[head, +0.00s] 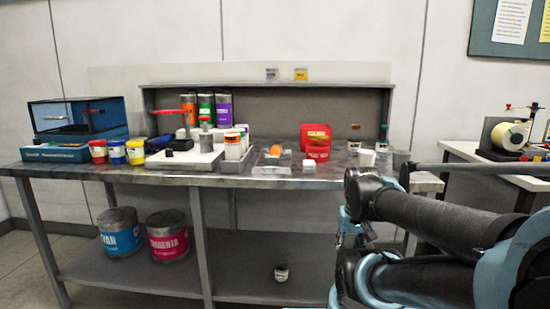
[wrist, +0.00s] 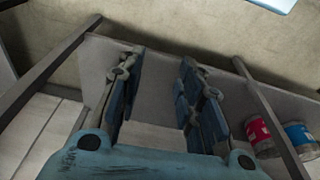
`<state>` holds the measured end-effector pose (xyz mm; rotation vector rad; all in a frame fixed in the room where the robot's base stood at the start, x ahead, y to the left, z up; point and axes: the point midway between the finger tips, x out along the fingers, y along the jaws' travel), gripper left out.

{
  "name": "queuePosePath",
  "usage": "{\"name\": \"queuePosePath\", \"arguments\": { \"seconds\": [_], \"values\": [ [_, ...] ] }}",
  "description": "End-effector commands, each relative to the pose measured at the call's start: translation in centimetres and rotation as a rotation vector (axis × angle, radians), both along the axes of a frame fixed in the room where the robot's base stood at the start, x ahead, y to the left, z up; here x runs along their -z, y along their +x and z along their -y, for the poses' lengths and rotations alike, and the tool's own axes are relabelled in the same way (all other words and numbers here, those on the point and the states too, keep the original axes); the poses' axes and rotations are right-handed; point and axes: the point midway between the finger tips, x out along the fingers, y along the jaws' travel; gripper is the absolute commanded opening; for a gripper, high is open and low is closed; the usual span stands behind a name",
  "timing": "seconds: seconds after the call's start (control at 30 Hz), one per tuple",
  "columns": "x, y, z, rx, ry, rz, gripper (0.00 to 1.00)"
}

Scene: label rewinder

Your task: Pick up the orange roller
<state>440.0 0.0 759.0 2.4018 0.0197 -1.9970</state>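A small orange piece (head: 275,151), which looks like the orange roller, lies in a clear shallow tray (head: 262,171) near the middle of the workbench top. It is too small to make out its exact shape. My gripper (wrist: 158,72) shows in the wrist view with its two blue fingers spread apart and nothing between them. The wrist view looks toward the bench's lower shelf, where the magenta can (wrist: 258,135) and cyan can (wrist: 299,135) stand. The orange piece is not in the wrist view. My gripper is well apart from it.
On the workbench (head: 330,180), a red bin (head: 316,137) and white cups (head: 366,157) stand right of the tray. White bottles (head: 233,147) and ink jars (head: 117,152) stand left. A rewinder (head: 509,136) sits on the right table. My arm crosses the right foreground.

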Motion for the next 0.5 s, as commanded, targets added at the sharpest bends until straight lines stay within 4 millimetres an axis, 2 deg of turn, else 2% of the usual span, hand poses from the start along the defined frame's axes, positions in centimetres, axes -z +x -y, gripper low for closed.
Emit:
{"name": "queuePosePath", "arguments": {
  "seconds": [0.1, 0.13, 0.2, 0.27, 0.37, 0.5],
  "values": [
    [0.0, 0.0, 0.0, 0.000, 0.000, 0.000, 0.33],
    [0.0, 0.0, 0.0, 0.000, 0.000, 0.000, 0.36],
    [-0.3, -0.4, 0.0, 0.000, 0.001, 0.006, 0.50],
    [-0.9, -0.6, -0.1, 0.000, 0.004, 0.012, 0.50],
    [-2.6, 0.6, -0.5, 0.001, 0.019, 0.013, 0.50],
    [-6.7, 3.7, -1.7, 0.008, 0.056, 0.013, 0.50]
  ]
}}
